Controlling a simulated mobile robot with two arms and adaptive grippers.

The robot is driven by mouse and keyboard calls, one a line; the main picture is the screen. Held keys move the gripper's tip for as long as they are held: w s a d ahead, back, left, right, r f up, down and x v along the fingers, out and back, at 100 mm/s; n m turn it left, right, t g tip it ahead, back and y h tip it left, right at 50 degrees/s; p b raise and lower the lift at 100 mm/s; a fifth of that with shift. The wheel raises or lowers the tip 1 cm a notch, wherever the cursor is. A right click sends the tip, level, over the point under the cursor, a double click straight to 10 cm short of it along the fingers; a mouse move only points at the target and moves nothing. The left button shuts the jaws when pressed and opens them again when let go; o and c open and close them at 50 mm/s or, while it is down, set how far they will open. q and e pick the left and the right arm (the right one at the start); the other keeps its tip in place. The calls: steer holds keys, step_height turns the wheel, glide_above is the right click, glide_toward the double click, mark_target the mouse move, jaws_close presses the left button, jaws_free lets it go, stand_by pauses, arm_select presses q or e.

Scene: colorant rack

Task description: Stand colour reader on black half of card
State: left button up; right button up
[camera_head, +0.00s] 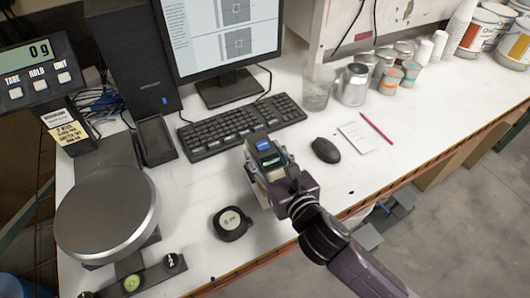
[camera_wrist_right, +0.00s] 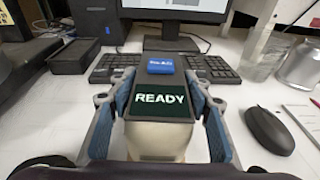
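The colour reader (camera_head: 267,157) is a small pale device with a dark screen and a blue label. In the right wrist view the reader (camera_wrist_right: 160,100) shows "READY" and sits between the two fingers. My right gripper (camera_head: 264,164) is shut on it from both sides, in front of the keyboard. The gripper (camera_wrist_right: 158,95) hides the reader's lower part, so I cannot tell whether it touches the table. No card with a black half can be made out; the area under the reader is hidden. My left gripper is not in view.
A keyboard (camera_head: 241,125) lies behind the reader and a black mouse (camera_head: 325,150) to its right. A white paper (camera_head: 359,138) and pink pencil (camera_head: 376,129) lie farther right. Jars (camera_head: 354,85) stand behind.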

mark_target(277, 172)
steer(key=o, duration=0.4)
steer(key=shift+c, duration=0.2)
steer(key=shift+r, duration=0.1)
steer(key=b+v, duration=0.2)
steer(key=v, duration=0.9)
steer(key=shift+s, duration=0.15)
steer(key=shift+s+d+r, duration=0.1)
steer(key=shift+s+d, duration=0.1)
steer(key=shift+s, duration=0.15)
